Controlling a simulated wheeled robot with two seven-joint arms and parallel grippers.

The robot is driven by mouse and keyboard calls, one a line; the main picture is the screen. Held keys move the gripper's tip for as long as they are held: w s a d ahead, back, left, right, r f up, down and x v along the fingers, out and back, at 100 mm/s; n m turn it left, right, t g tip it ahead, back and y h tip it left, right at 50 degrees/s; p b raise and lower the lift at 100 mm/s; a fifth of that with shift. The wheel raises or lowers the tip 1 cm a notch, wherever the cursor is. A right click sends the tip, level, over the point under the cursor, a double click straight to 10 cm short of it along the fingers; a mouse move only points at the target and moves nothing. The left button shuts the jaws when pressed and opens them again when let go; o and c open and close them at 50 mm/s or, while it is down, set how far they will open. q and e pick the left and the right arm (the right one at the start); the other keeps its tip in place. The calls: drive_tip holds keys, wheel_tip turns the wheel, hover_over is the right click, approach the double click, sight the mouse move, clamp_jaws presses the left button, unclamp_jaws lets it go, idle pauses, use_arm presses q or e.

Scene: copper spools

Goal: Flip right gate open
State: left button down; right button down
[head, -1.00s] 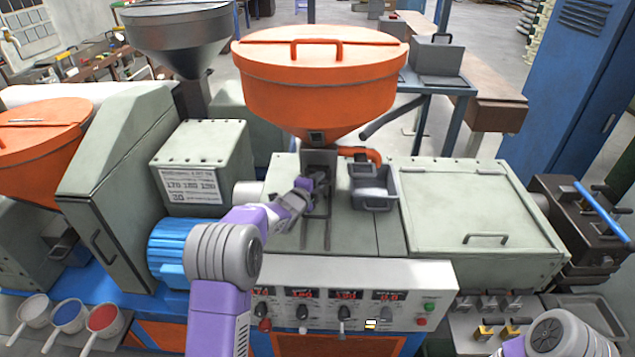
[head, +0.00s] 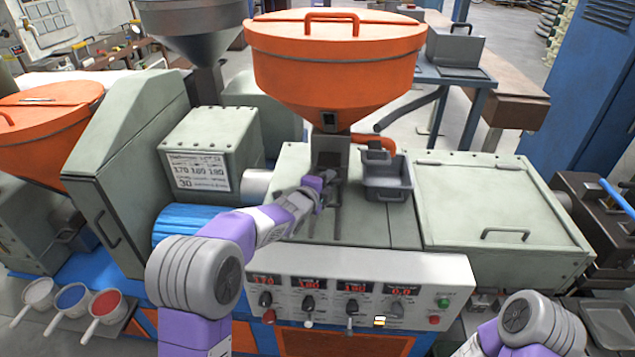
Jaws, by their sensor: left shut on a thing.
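The orange hopper (head: 338,70) stands on the machine top with its lid closed. Below its throat is the grey metal gate (head: 327,160), set over two narrow rails on the green top. My left gripper (head: 326,184) reaches in from the left and is shut at the front of this gate. Its fingers are small and partly merge with the dark metal, so the exact grip is hard to see. Of my right arm only a purple and grey part shows at the bottom right; its gripper is out of view.
A green lidded cover (head: 490,200) lies further right. The control panel (head: 360,290) with knobs is in front. Several scoops (head: 72,297) stand at lower left.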

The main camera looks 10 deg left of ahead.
use_arm(q)
drive_tip(key=shift+d+f, duration=0.1)
drive_tip(key=shift+f, duration=0.05)
drive_tip(key=c, duration=1.3)
unclamp_jaws()
drive_tip(key=shift+s, duration=0.15)
drive_tip(key=shift+o, duration=1)
drive_tip(key=shift+s, duration=0.15)
drive_tip(key=v, duration=0.7)
drive_tip(key=shift+s+r, duration=0.15)
drive_tip(key=shift+r, duration=0.05)
